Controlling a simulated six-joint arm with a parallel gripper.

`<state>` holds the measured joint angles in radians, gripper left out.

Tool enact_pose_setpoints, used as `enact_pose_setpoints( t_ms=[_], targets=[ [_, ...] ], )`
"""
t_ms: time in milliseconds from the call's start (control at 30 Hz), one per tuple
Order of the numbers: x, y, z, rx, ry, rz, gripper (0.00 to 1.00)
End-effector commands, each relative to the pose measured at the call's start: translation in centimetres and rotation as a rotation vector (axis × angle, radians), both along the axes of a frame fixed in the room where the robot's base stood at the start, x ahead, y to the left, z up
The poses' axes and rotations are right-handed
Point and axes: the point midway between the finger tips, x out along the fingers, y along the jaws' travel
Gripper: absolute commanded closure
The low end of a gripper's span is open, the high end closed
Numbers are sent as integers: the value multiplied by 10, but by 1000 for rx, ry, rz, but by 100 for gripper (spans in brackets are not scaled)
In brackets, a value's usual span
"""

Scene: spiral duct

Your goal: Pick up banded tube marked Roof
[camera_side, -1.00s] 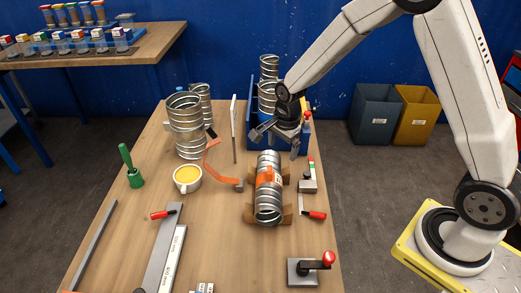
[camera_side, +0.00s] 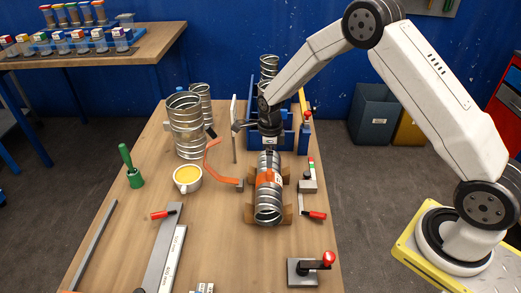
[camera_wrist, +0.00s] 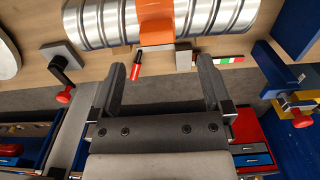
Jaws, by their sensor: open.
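The banded tube (camera_side: 268,205) is a ribbed silver duct with an orange band around its middle. It lies lengthwise in brown cradles on the wooden table; any marking on it is too small to read. In the wrist view the tube (camera_wrist: 100,24) crosses the top of the picture, beyond my fingertips. My gripper (camera_side: 257,135) is above the table at the tube's far end, in front of the blue rack, and partly hidden by my wrist. The wrist view shows my gripper (camera_wrist: 161,66) open, with nothing between its fingers and the tube apart from them.
A blue rack (camera_side: 287,138) with upright ducts stands behind the tube. Red-handled clamps (camera_side: 312,214) are on its right. An orange strap (camera_side: 222,174), a yellow-filled cup (camera_side: 187,179) and standing ducts (camera_side: 187,130) are on its left.

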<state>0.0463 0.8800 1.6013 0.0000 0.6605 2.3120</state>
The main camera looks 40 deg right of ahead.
Motion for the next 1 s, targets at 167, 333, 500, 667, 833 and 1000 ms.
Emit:
enact_pose_setpoints(
  t_ms=[167,333,500,667,833,1000],
  targets=[
    [-1,0,-15,0,3,1,0],
    [0,0,-22,0,0,2,0],
    [-1,0,-23,0,0,2,0],
    [-2,1,-33,1,2,2,0],
    [-4,2,-52,0,3,2,0],
    [-4,2,-68,0,1,2,0]
  ],
)
